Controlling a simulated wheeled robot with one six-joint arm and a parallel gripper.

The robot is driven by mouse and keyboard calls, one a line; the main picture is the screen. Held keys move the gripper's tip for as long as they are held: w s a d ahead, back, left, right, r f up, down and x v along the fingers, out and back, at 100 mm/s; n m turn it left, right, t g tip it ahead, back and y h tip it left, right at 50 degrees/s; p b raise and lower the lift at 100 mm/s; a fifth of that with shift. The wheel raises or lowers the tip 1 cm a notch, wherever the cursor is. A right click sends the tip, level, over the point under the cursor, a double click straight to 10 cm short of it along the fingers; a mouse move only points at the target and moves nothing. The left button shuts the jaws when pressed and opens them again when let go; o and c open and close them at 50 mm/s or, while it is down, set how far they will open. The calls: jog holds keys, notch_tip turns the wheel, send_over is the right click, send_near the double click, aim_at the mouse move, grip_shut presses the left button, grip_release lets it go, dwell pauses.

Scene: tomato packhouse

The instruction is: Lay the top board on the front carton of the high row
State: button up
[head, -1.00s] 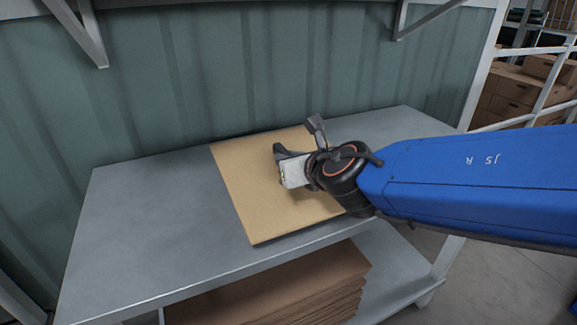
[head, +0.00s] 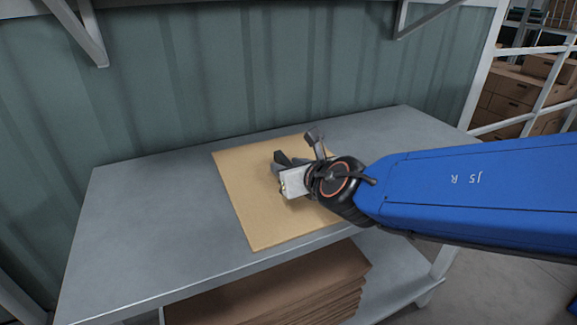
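A flat tan board (head: 245,205) is over the grey table top (head: 140,240), close to level. I cannot tell whether it rests on the table or is slightly above it. My gripper (head: 283,165) is over the right half of the board, at the end of my blue arm. The fingertips are dark and partly hidden by the gripper's body, so their gap and any hold on the board are unclear. The arm hides part of the board's right edge. The high row and its front carton cannot be made out in this view.
A stack of brown boards (head: 300,290) lies on the shelf under the table. A green corrugated wall (head: 250,70) with white brackets (head: 80,35) stands behind. Brown cartons (head: 520,85) stand behind white rails at the upper right. The table is clear left of the board.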

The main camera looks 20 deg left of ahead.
jog(key=shift+r, duration=0.1)
jog(key=shift+s+d+r, duration=0.1)
jog(key=shift+d+r, duration=0.05)
notch_tip(320, 180, up, 4)
send_over(312, 203)
jog(key=shift+s+r, duration=0.1)
jog(key=shift+r, duration=0.1)
dwell(0.4)
